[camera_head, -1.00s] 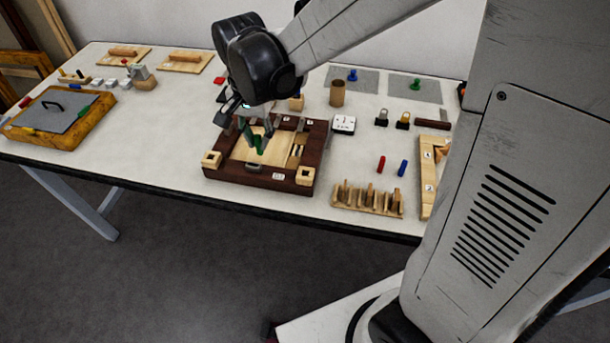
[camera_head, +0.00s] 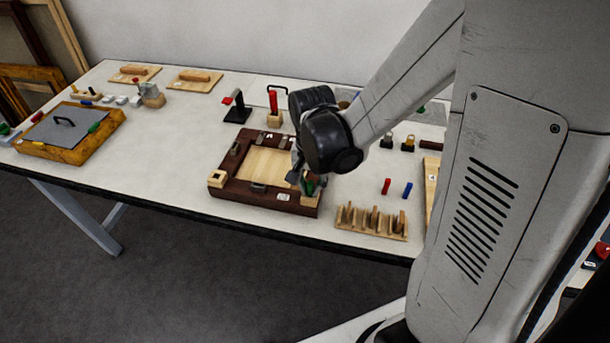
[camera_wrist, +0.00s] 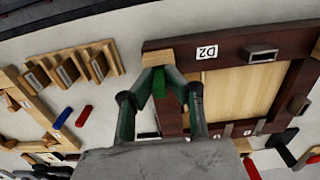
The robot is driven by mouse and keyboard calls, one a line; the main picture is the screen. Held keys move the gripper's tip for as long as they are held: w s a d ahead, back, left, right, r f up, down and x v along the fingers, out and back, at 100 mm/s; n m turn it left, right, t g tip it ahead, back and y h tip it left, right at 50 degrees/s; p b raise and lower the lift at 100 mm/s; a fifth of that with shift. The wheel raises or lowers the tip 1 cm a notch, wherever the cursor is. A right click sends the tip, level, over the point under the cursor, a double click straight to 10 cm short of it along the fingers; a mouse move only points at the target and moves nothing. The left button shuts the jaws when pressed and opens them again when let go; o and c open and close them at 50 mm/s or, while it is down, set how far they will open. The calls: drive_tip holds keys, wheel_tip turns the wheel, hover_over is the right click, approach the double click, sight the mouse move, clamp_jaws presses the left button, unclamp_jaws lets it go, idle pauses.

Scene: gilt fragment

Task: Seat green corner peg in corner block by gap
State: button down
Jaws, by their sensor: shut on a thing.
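My gripper (camera_head: 308,186) is at the front right corner of the dark wooden frame (camera_head: 240,194). It is shut on the green corner peg (camera_head: 310,187), which also shows between the fingers in the wrist view (camera_wrist: 158,84). A pale wooden corner block (camera_wrist: 157,57) lies at the fingertips in the wrist view, beside the D2 label (camera_wrist: 207,52). The peg is at or just above this block; its lower end is hidden, so I cannot tell whether it is in the hole. Another corner block (camera_head: 217,178) with a dark square hole sits at the front left.
A wooden rack (camera_head: 371,221) with upright dividers stands just right of the frame. Red (camera_head: 386,186) and blue (camera_head: 407,190) pegs lie behind it. A black stand (camera_head: 237,108) and a red-handled tool in a block (camera_head: 273,106) stand behind the frame.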

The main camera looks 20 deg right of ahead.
sight(311, 184)
drive_tip(key=shift+f, duration=0.15)
drive_tip(key=c, duration=1.8)
unclamp_jaws()
drive_tip(key=shift+o, duration=0.2)
wheel_tip(311, 184, up, 12)
drive_tip(key=shift+f+p, duration=0.1)
drive_tip(key=shift+p, duration=0.25)
drive_tip(key=s+r+n+t, duration=0.7)
drive_tip(key=s+r, duration=0.1)
drive_tip(key=s, duration=0.1)
drive_tip(key=shift+r, duration=0.2)
